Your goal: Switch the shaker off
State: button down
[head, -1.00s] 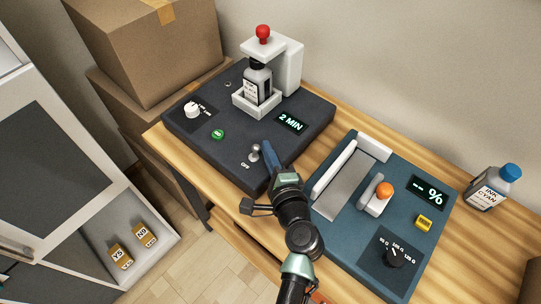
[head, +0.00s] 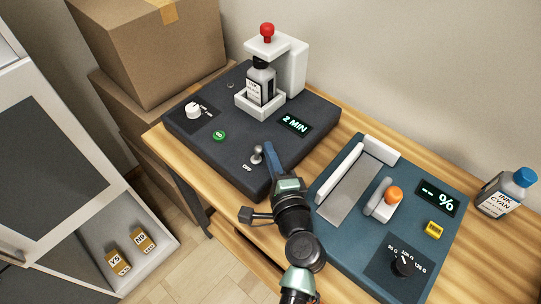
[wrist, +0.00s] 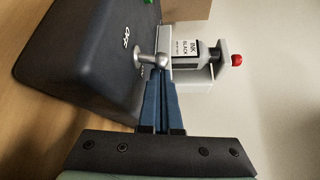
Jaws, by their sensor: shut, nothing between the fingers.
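The shaker (head: 212,160) is a dark base on the wooden table. A white holder (head: 293,68) with a red knob (head: 267,31) on top holds a black ink bottle (head: 262,85). Its display (head: 295,123) reads 2 MIN. A metal toggle switch (head: 257,154) stands near the base's front edge, beside the printed word OFF (head: 247,168). My gripper (head: 268,146) is shut and empty, its blue fingertips right next to the toggle. In the wrist view the toggle (wrist: 152,60) sits just ahead of the fingertips (wrist: 160,78); I cannot tell whether they touch.
A teal device (head: 345,240) with a grey tray, orange knob (head: 393,195), yellow button (head: 433,228) and black dial stands to the right. A cyan ink bottle (head: 504,195) stands at the far right. Cardboard boxes (head: 150,45) are behind left. A green button (head: 219,136) and white dial (head: 194,110) are on the shaker.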

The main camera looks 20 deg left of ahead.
jog(key=shift+s+a+n+t+y+b, duration=0.1)
jog(key=shift+s+n+t+y+b, duration=0.2)
jog(key=shift+b, duration=0.65)
jog(key=shift+w+n+t+b, duration=0.1)
jog(key=shift+n+b, duration=0.3)
jog(key=shift+b, duration=0.5)
jog(key=shift+s+a+r+b, duration=0.15)
jog(key=shift+s+r+b, duration=0.05)
jog(key=shift+s+b, duration=0.2)
jog(key=b+v, duration=0.1)
jog(key=v, duration=1.2)
